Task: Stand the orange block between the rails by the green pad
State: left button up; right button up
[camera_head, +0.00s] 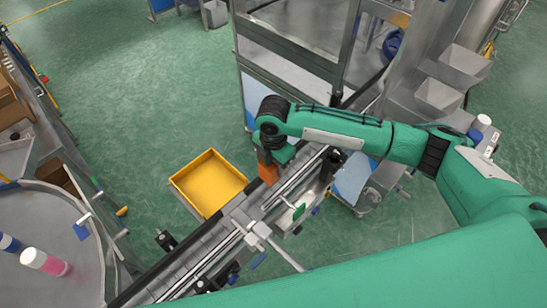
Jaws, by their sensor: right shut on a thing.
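The orange block (267,174) hangs below my right gripper (266,156), which is shut on it. The block looks roughly upright and shows over or beside the left edge of the conveyor; I cannot tell if it touches anything. The metal rails (292,183) run along the conveyor from upper right to lower left, just right of the block. The small green pad (299,211) is on the conveyor's right side, lower right of the block. My left gripper is not in view.
A yellow tray (208,183) stands left of the conveyor. A metal clamp with crossing bars (258,230) spans the rails below the block. A steel machine frame (290,45) stands behind. A round table (60,240) with pink and blue-capped cans is at lower left.

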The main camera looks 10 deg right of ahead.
aim_at(274, 174)
jog(key=shift+f+b, duration=0.55)
jog(key=shift+f, duration=0.9)
jog(key=shift+f+b, duration=1.15)
jog(key=shift+f, duration=0.05)
jog(key=o, duration=1.2)
notch_tip(274, 174, up, 13)
jog(key=b, duration=0.4)
jog(key=shift+f, duration=0.1)
jog(key=shift+r+b, duration=0.3)
jog(key=shift+r, duration=0.25)
